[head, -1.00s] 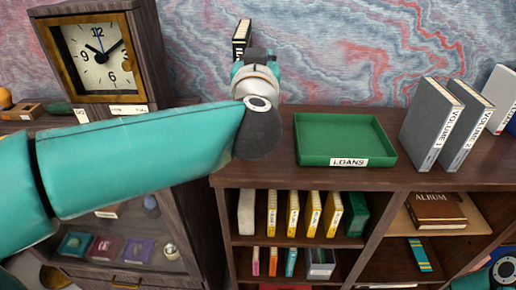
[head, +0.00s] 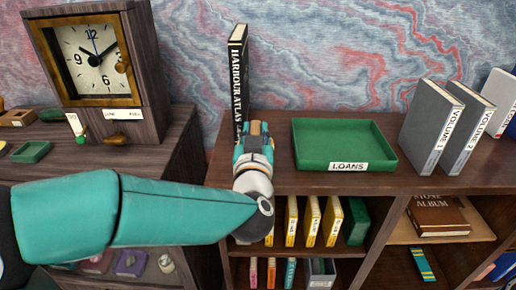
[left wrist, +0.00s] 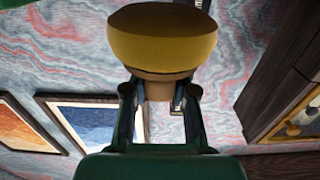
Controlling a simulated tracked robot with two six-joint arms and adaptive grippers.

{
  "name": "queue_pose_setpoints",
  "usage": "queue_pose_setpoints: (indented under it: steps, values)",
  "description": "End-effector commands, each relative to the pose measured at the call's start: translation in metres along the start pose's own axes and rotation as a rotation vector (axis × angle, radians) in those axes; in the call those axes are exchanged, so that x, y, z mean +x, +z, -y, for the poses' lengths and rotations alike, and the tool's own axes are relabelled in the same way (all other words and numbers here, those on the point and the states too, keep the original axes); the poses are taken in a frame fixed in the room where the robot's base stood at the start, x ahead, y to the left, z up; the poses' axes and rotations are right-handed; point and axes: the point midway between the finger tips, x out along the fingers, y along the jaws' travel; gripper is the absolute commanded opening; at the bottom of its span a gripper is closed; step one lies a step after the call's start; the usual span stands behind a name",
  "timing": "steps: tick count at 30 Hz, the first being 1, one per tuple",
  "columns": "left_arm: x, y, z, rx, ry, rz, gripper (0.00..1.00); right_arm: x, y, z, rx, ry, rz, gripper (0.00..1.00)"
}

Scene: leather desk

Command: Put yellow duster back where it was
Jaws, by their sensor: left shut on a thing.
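My left gripper (head: 254,143) is above the front part of the low bookcase's top, in front of the tall black Harbour Atlas book. Its fingers are shut on the yellow duster (left wrist: 162,42). In the left wrist view the duster shows a rounded yellow head, with a tan neck between the two fingers. In the head view only a small bit of it shows at the fingertips, and the gripper hides the rest. My right gripper is not in view.
The Harbour Atlas (head: 238,75) stands upright behind my left gripper. A green LOANS tray (head: 345,122) lies to the right, empty. Grey volumes (head: 430,112) stand further right. A clock cabinet (head: 95,60) stands left. Yellow books (head: 312,222) fill a shelf below.

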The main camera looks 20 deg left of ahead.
Motion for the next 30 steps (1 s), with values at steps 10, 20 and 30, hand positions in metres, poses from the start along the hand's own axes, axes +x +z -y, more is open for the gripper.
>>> queue_pose_setpoints:
  steps: [10,20,30]
  values:
    - [0.0,0.038,0.0,0.0,0.0,0.001,0.0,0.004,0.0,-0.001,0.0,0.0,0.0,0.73]
    - [0.0,0.04,0.0,0.0,0.0,0.001,0.31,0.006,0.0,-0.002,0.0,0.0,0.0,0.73]
    - [0.0,0.039,0.0,0.001,0.0,0.002,0.51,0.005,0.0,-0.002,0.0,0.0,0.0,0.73]
